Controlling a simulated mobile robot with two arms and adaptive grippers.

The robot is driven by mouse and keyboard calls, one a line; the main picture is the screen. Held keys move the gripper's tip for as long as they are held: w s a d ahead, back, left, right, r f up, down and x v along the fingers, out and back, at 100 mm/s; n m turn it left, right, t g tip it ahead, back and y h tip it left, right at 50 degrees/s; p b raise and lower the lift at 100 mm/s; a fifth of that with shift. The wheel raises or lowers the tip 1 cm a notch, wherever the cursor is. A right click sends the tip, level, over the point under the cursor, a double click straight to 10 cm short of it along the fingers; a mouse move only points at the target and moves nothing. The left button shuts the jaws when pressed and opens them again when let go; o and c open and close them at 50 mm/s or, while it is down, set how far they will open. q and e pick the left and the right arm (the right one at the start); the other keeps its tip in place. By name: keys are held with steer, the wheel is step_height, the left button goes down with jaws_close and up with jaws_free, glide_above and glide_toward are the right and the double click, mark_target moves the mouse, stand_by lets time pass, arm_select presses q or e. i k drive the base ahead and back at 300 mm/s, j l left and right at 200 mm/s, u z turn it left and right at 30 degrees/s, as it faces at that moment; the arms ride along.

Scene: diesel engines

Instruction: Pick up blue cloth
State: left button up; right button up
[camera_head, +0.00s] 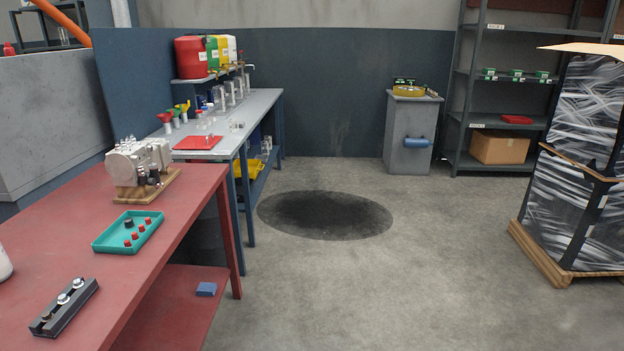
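A small blue block-shaped item (206,289), which looks like a folded blue cloth, lies on the lower shelf of the red table (195,190), near the shelf's right edge. It is small in view, and I cannot make out its folds. A blue roll (417,142) is mounted on the front of the grey cabinet (393,150) by the back wall. Neither of my grippers is in view.
On the red table are a metal pump (137,160) on a wooden base, a teal tray (112,244) and a dark holder (50,322). A wrapped pallet (570,190) stands at right. The floor (410,270) between is clear, with a dark stain.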

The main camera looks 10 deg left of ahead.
mark_target(205, 289)
steer(key=i+u, duration=0.15)
steer(key=i, duration=0.5)
steer(key=i+u, duration=0.2)
steer(key=i, duration=0.45)
steer(key=i+l+u, duration=0.15)
steer(key=i, duration=0.5)
steer(key=i+l, duration=0.05)
steer(key=l, duration=0.05)
